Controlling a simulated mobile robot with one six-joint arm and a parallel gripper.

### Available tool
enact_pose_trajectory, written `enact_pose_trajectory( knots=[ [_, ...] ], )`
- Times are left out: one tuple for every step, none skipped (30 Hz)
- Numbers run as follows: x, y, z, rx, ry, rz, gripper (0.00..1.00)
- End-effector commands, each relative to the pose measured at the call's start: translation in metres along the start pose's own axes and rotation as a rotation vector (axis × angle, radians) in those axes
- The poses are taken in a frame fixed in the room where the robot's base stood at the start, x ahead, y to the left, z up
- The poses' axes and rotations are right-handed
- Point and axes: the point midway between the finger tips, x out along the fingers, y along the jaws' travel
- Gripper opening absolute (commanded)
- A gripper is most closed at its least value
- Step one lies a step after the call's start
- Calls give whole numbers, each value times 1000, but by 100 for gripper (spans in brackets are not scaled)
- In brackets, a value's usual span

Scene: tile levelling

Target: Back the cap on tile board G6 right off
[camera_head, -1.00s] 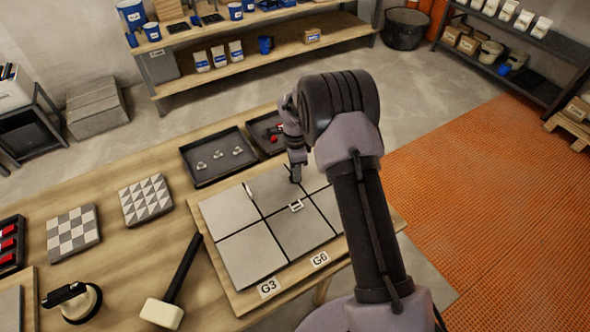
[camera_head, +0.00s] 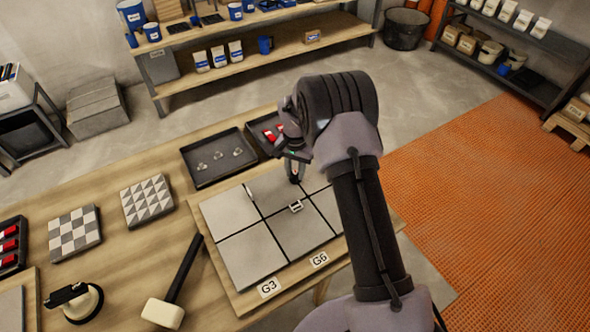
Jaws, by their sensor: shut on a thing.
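Tile board G6 (camera_head: 277,239) lies on the wooden bench, with grey tiles split by dark joints. The label G6 (camera_head: 319,259) is at its front edge, beside the label G3 (camera_head: 269,288). My gripper (camera_head: 294,180) points down over a joint at the board's far side. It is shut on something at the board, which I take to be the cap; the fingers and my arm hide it. A white clip (camera_head: 296,206) stands on the middle joint, and another white piece (camera_head: 249,191) stands upright on the left joint.
A dark tray (camera_head: 218,158) with several small clips lies behind the board. A second tray (camera_head: 266,133) holds red pieces, partly hidden by my arm. A mallet (camera_head: 176,283) and a suction lifter (camera_head: 77,301) lie to the left.

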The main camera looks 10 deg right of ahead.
Motion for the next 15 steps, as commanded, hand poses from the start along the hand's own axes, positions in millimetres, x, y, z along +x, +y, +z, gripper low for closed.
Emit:
enact_pose_trajectory(
  knots=[
    [-1,0,0,-39,1,-1,0],
    [-1,0,0,-67,1,-1,0],
    [-1,0,0,-106,0,0,0],
    [-1,0,0,-134,0,0,0],
    [-1,0,0,-162,0,0,0],
    [-1,0,0,-201,0,0,0],
    [-1,0,0,-229,0,0,0],
    [-1,0,0,-257,0,0,0],
    [-1,0,0,-295,0,0,0],
    [-1,0,0,-324,0,0,0],
    [-1,0,0,-352,0,0,0],
    [-1,0,0,-390,0,0,0],
    [-1,0,0,-419,1,0,0],
    [-1,0,0,-447,1,0,0],
    [-2,0,0,-485,1,0,0]
  ],
)
